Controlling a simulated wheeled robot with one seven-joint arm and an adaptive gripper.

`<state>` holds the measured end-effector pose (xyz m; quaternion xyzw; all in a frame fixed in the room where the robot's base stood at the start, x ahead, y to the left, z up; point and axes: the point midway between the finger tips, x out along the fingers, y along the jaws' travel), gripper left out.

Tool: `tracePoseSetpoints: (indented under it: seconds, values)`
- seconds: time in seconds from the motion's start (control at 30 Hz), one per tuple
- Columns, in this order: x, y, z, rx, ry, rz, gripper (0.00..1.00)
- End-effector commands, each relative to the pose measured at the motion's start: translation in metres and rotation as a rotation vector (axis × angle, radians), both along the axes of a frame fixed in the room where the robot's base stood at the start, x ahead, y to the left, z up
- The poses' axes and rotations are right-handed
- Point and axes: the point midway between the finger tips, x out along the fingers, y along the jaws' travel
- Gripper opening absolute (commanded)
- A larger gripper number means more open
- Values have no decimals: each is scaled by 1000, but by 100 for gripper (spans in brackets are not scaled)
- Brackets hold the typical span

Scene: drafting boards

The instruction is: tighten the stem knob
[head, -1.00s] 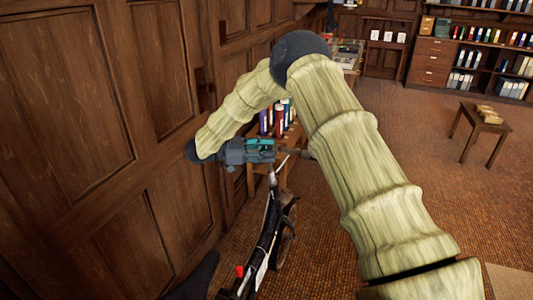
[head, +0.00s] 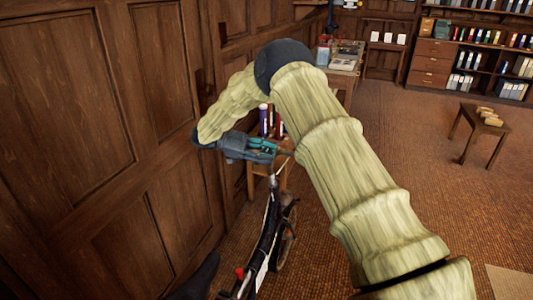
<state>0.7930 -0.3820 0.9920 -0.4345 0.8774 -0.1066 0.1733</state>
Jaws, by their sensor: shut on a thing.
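A dark bicycle (head: 268,232) with a small red part near its rear stands along the panelled wall, seen from above and behind. Its stem (head: 273,183) rises to the handlebar area, where my gripper (head: 273,150) is. My gripper is grey with teal parts, comes in from the left, and is shut at the top of the stem. The stem knob is too small and too covered by the gripper to make out; the grip appears to be on it. My own arm hides the right part of the handlebar.
The wood-panelled wall (head: 70,110) is close on the left. A small wooden stand with bottles or books (head: 264,118) is just beyond the gripper. A low table (head: 480,122) stands at right; the floor between is clear.

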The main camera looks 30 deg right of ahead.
Motion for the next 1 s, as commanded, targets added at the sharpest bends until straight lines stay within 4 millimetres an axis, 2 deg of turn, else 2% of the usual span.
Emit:
tracePoseSetpoints:
  seconds: [0.13,0.17,0.27,0.67,1.0]
  values:
    - [0,-1,2,-2,-2,0,14]
    - [0,-1,2,-2,-2,0,43]
    - [0,-1,1,-2,-2,0,60]
    - [2,3,1,-1,0,2,60]
    - [22,30,8,-4,0,3,60]
